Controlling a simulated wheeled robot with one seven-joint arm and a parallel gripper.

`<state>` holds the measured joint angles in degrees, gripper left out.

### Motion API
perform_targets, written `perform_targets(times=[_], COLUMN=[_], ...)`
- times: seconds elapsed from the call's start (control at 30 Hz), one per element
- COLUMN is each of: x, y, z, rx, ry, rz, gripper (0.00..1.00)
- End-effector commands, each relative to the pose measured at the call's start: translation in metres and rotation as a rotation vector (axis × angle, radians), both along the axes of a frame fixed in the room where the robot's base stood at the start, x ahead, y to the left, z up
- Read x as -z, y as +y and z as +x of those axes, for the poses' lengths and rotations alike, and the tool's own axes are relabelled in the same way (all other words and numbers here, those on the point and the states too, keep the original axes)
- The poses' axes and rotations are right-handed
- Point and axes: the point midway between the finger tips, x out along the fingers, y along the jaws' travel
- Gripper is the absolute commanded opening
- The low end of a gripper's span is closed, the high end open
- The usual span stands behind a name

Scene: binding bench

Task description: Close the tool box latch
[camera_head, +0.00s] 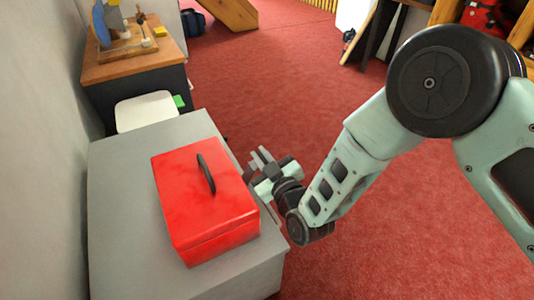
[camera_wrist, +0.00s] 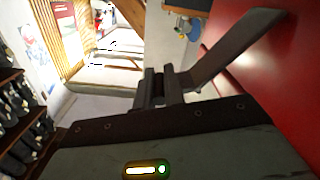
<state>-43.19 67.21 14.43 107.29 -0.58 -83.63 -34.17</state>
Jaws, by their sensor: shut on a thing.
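The red tool box (camera_head: 190,205) sits on a grey cabinet, with its lid down and a black handle (camera_head: 206,173) on top. My gripper (camera_head: 261,160) is beside the box's right side, low against the cabinet edge. In the wrist view, the jaws (camera_wrist: 162,88) are close together. A dark flat strip (camera_wrist: 235,48), which looks like the latch, runs from the jaws up to the right in front of the red box wall (camera_wrist: 285,85). The spot where the jaws grip it is small and partly hidden. The latch cannot be made out in the head view.
The grey cabinet top (camera_head: 118,210) is bare left of the box. A white stool or seat (camera_head: 146,110) and a wooden-topped bench (camera_head: 125,66) stand behind it. Open red carpet (camera_head: 310,90) lies to the right.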

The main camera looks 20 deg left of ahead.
Motion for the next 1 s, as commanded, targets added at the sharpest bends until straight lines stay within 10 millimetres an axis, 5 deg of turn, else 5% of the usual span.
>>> perform_targets(times=[0.27, 0.3, 0.67, 1.0], x=[0.001, 0.001, 0.0, -0.002], y=[0.0, 0.0, -0.002, -0.049], z=[-0.001, -0.001, -0.003, -0.044], rx=[-0.001, -0.001, -0.001, -0.002], ry=[0.002, 0.002, 0.003, 0.006], rz=[0.002, 0.002, 0.002, -0.003], gripper=[0.0, 0.2, 0.2, 0.2])
